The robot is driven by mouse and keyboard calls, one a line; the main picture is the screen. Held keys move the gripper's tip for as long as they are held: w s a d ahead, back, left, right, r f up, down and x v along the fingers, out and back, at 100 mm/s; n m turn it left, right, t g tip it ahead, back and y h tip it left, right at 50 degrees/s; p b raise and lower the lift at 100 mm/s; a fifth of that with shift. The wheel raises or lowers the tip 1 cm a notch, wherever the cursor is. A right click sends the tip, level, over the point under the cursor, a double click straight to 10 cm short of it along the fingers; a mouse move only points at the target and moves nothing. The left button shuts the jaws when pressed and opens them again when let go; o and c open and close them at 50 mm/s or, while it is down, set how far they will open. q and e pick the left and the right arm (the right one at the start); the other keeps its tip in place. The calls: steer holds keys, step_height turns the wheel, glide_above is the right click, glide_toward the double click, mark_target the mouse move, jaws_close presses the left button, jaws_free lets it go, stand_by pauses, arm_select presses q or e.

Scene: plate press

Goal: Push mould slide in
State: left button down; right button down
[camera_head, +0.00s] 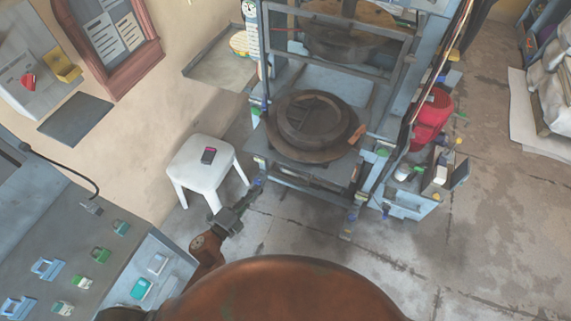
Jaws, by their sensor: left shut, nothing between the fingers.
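The press (392,75) is a grey-blue frame standing on the floor at the upper middle. A dark round mould (308,122) sits on the mould slide (262,152), low at the front of the press. An orange-brown piece (357,134) is at the mould's right edge. My left gripper (257,186) is shut and empty. It reaches up from below to just under the slide's front left corner; whether it touches the press I cannot tell. My right gripper is not in view.
A white stool (207,165) with a small dark phone-like object stands left of the press. A control desk (75,235) with several buttons fills the lower left. A red object (432,112) and small items lie right of the press. Floor (470,220) is clear at right.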

arm_select(q)
steer(key=m+h, duration=0.1)
steer(key=m, duration=0.1)
glide_toward(291, 157)
steer(key=x, duration=0.5)
steer(key=shift+w, duration=0.3)
steer(key=shift+w+d, duration=0.35)
steer(key=shift+w, duration=0.2)
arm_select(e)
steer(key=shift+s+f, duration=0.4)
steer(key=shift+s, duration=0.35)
